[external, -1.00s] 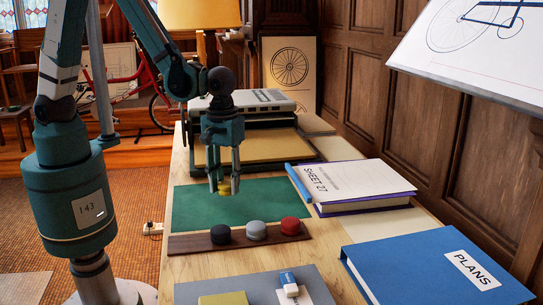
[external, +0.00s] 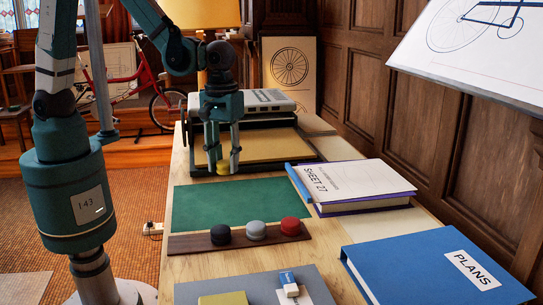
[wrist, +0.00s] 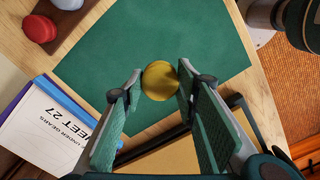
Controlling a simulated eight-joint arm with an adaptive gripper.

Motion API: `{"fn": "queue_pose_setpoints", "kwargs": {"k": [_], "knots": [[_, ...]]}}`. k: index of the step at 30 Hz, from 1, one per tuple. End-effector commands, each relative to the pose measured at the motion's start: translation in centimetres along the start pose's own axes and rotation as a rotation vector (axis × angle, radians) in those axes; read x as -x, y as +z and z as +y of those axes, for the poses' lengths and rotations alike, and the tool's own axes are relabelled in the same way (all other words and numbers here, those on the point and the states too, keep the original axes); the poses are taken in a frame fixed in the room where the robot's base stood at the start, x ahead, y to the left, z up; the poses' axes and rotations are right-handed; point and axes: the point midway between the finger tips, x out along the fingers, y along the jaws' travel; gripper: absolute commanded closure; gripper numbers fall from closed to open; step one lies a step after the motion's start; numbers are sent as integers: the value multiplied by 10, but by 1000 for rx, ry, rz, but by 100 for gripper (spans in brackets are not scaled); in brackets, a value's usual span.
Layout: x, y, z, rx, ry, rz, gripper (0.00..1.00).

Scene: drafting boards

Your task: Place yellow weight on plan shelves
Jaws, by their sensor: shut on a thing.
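The yellow weight (external: 223,167) is a small round disc held between the fingertips of my gripper (external: 222,160).
The green mat (external: 235,204) is bare. A dark wooden strip holds black (external: 221,234), grey (external: 256,229) and red (external: 291,226) weights. The Sheet 27 book (external: 355,183) lies right of the mat. A blue Plans binder (external: 430,270) lies at the front right.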

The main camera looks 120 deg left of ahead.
Motion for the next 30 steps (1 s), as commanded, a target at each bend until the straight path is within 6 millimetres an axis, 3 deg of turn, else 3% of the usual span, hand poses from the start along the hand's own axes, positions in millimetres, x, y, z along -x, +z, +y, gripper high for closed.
{"fn": "queue_pose_setpoints", "kwargs": {"k": [20,30], "knots": [[0,2,3,-18,0,0,93],[-2,26,37,-244,0,0,93]]}}
